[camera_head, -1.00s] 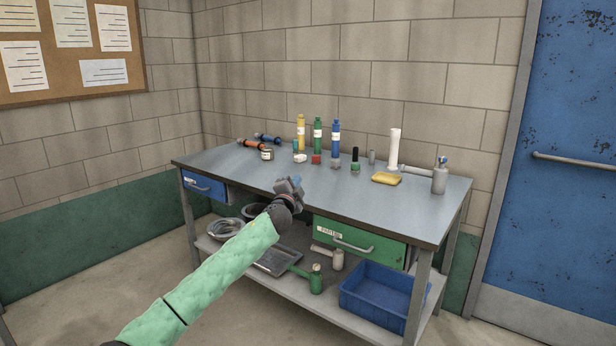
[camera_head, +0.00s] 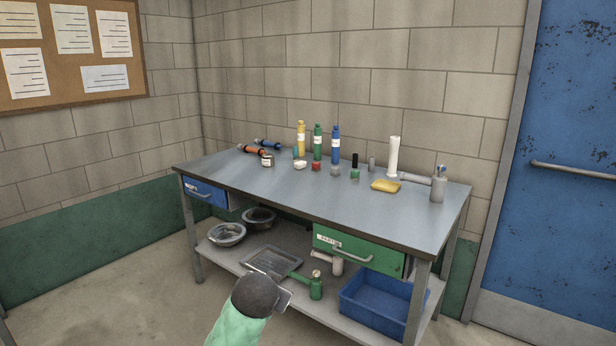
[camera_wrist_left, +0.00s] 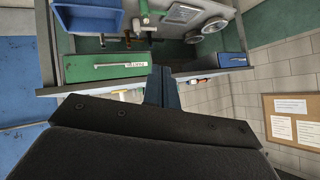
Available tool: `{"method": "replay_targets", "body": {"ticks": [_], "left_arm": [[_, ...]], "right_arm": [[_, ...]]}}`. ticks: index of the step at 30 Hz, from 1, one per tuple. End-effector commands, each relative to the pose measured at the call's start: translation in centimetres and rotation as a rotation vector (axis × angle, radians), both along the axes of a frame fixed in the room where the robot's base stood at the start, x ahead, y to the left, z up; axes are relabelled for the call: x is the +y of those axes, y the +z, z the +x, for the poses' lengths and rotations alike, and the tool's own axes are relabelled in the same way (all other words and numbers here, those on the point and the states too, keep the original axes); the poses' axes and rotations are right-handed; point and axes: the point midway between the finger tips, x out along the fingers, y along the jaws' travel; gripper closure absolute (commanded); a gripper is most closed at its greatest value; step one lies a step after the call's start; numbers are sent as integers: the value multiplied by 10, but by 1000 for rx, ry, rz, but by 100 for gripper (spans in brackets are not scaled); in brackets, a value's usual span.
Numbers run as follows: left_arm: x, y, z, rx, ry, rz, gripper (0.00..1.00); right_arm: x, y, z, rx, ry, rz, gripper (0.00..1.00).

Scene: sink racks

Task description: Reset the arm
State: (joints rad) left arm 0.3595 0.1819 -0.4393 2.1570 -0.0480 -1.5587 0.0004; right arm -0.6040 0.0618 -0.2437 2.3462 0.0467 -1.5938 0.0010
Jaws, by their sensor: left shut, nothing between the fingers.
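My left gripper (camera_head: 286,299) is in front of the metal table, low at the bottom of the head view. My green-sleeved left arm comes in from the bottom edge, and its dark wrist hides most of the gripper. In the left wrist view the dark fingers of my left gripper (camera_wrist_left: 161,86) are together with nothing between them. The gripper appears apart from the table. My right gripper is in neither view.
The table (camera_head: 270,190) carries bottles, jars, a yellow sponge (camera_head: 385,186) and a brush cup (camera_head: 438,189). Below are a blue drawer (camera_head: 204,193), a green drawer (camera_head: 375,253), bowls, a tray (camera_head: 272,262) and a blue bin (camera_head: 385,305). Bare floor lies left.

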Motion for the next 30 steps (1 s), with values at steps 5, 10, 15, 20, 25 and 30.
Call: {"method": "replay_targets", "body": {"ticks": [5,10,15,20,25,30], "left_arm": [[8,-26,-57,98,1,-73,100],[16,-46,-104,160,7,-137,100],[26,-68,-149,222,26,-186,100],[35,-90,-191,286,56,-218,100],[45,-119,-236,370,93,-238,100],[51,-154,-284,474,129,-248,100]], "right_arm": [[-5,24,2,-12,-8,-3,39],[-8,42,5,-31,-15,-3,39],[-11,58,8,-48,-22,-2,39],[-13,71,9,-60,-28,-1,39],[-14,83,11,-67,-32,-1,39],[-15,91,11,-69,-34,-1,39]]}}
